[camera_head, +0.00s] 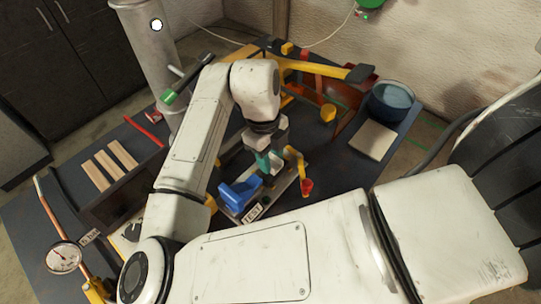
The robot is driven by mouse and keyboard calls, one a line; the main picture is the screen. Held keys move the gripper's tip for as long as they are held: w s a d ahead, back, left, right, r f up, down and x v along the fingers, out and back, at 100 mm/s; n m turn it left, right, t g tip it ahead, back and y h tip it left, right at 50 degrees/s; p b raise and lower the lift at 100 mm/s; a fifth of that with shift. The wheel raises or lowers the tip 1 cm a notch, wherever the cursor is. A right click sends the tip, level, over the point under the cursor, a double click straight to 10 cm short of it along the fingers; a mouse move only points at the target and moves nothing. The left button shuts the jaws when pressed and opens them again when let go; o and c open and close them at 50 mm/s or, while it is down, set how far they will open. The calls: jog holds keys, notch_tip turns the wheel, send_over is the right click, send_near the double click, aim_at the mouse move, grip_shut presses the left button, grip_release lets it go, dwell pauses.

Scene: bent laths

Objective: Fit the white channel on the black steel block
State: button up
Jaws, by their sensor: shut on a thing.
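My gripper (269,163), with teal fingers, points down over the middle of the dark bench. It is shut on a small pale piece (268,179), which looks like the white channel; its shape is mostly hidden by the fingers. The piece is just above or on a light strip of fixture; I cannot tell if they touch. I cannot make out the black steel block for certain; it may be hidden below the gripper.
A blue clamp-like part (239,193) is left of the gripper, beside a TEST label (253,212). Wooden laths (108,165) lie left. A blue bowl (391,100) and pale pad (373,140) stand right.

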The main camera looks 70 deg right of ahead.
dwell(0.8)
jog(key=o, duration=1.1)
notch_tip(320, 180, up, 11)
jog(key=w, duration=0.1)
jog(key=shift+w+d+f+b, duration=0.2)
jog(key=shift+w+d+b, duration=0.05)
jog(key=shift+w+b, duration=0.05)
